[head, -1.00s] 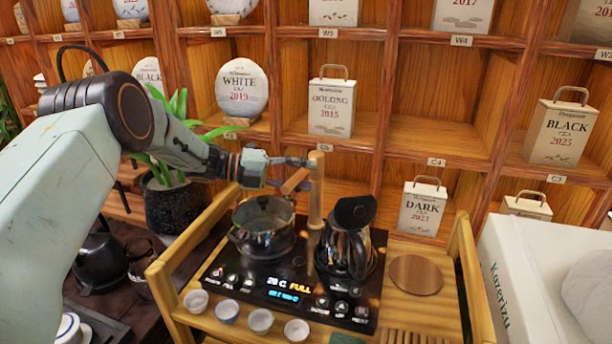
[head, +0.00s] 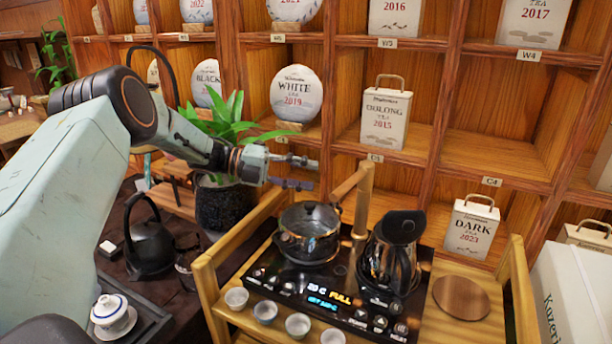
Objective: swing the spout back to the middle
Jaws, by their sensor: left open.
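The wooden spout (head: 348,184) is a short bar on top of an upright wooden post (head: 360,206) at the back of the black tea stove (head: 262,283). It slants down to the left, and its free end is over the right side of the glass pot (head: 308,245). My left gripper (head: 314,174) is open and empty, with its fingers pointing right. In the picture it is just left of the spout, with a gap between them. My right gripper is not in view.
A dark kettle (head: 390,258) stands on the stove right of the post. Several small cups (head: 298,324) line its front. A potted plant (head: 225,205) is below my left wrist. Shelves with tea cakes and tins, such as the Oolong tin (head: 386,118), are behind.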

